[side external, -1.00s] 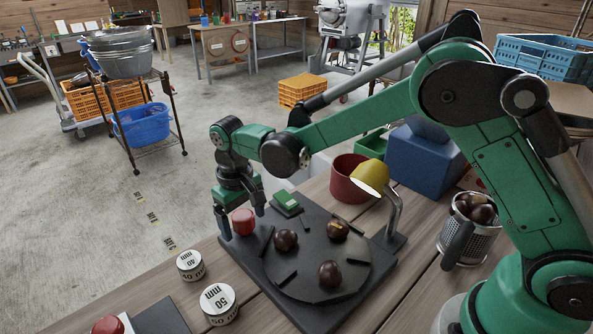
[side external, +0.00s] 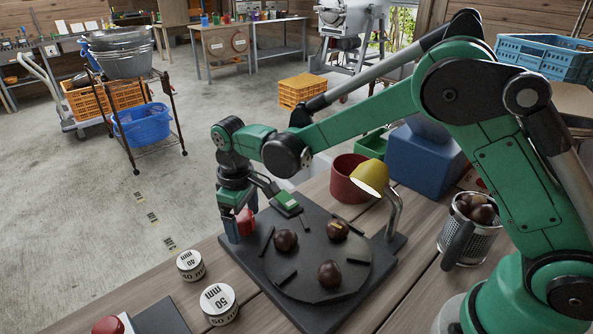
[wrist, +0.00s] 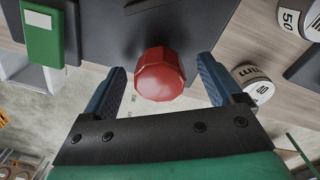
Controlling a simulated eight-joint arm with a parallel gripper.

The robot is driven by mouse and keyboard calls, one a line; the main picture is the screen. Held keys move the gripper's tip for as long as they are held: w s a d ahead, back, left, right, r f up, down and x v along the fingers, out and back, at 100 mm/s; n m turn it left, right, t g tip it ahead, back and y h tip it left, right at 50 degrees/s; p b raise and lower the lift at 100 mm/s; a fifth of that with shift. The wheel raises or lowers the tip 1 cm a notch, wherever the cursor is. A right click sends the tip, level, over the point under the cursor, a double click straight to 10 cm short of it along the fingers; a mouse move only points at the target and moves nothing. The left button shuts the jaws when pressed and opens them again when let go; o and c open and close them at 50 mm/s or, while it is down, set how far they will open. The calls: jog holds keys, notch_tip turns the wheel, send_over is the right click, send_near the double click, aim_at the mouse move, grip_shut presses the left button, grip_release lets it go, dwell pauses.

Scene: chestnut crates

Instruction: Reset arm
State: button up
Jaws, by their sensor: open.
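My gripper (side external: 241,222) hangs at the far left corner of a dark board (side external: 317,318). Its jaws are open. In the wrist view, the two blue fingers of my gripper (wrist: 162,68) stand apart on either side of a red faceted knob (wrist: 160,76), with visible gaps and no contact seen. In the side view, the red knob (side external: 246,221) is partly hidden by a finger. A round dark plate (side external: 312,284) on the board carries three brown chestnuts (side external: 330,274) and several dark bars. A green-and-white block (side external: 287,201) sits at the board's back edge.
Two white weights (side external: 218,303) marked with millimetres stand left of the board. A perforated metal cup (side external: 463,236) holds chestnuts at right.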

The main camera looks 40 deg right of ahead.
jog(key=n, duration=1)
jog(key=shift+d, duration=0.1)
notch_tip(320, 180, up, 17)
jog(key=s+d+m+t, duration=0.1)
jog(key=shift+s+d+r+m+y, duration=0.15)
jog(key=shift+s+d+m+y, duration=0.15)
jog(key=shift+d+m, duration=0.1)
jog(key=m+t+y, duration=0.1)
jog(key=m+y, duration=0.1)
jog(key=y, duration=0.1)
send_near(243, 215)
jog(key=x, duration=0.4)
jog(key=shift+f, duration=0.4)
jog(key=shift+y, duration=0.3)
jog(key=shift+x, duration=2.75)
jog(key=shift+w, duration=0.1)
jog(key=shift+c, duration=0.2)
